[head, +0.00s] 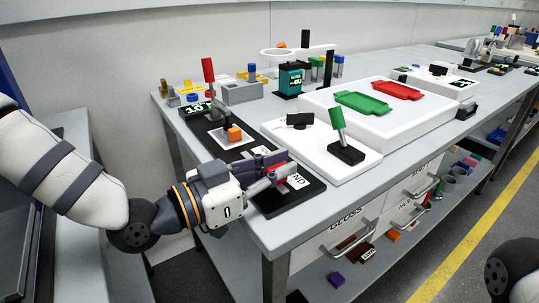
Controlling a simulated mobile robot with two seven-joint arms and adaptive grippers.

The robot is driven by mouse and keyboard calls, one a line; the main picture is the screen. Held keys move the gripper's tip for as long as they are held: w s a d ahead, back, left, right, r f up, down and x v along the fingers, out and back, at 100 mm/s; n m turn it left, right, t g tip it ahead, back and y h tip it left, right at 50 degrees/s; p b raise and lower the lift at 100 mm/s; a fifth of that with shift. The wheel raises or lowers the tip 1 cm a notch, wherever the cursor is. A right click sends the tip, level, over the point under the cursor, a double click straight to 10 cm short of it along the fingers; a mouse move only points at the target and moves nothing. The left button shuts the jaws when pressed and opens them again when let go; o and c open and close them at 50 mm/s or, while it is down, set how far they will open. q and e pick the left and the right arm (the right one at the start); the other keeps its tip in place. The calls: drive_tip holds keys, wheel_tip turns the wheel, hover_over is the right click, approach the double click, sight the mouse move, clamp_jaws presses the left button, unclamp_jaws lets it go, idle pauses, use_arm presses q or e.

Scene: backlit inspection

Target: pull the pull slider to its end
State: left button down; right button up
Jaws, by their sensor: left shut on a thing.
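The slider's long black board (262,206) lies along the near left part of the bench, with a white label reading END (297,181) at its near end. My left gripper (281,174) reaches in from the left over this near end. It is shut on a red part, which appears to be the pull slider's handle (282,170). The fingers and the gripper body hide most of the handle and the track under them. My right gripper is out of view; only part of my right arm shows at the bottom right corner.
A green lever (338,124) on a white panel stands to the right, and a red lever (208,72) stands at the back left. A white tray holder (440,108) fills the middle.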

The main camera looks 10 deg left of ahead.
use_arm(q)
drive_tip(key=shift+s+d+r, duration=0.1)
drive_tip(key=shift+s+d, duration=0.2)
drive_tip(key=shift+f, duration=0.2)
drive_tip(key=c, duration=1.6)
unclamp_jaws()
drive_tip(key=shift+s+d, duration=0.1)
drive_tip(key=shift+c, duration=0.2)
drive_tip(key=v, duration=0.7)
drive_tip(key=shift+s+a+r, duration=0.1)
drive_tip(key=shift+s+a, duration=0.05)
drive_tip(key=shift+a, duration=0.1)
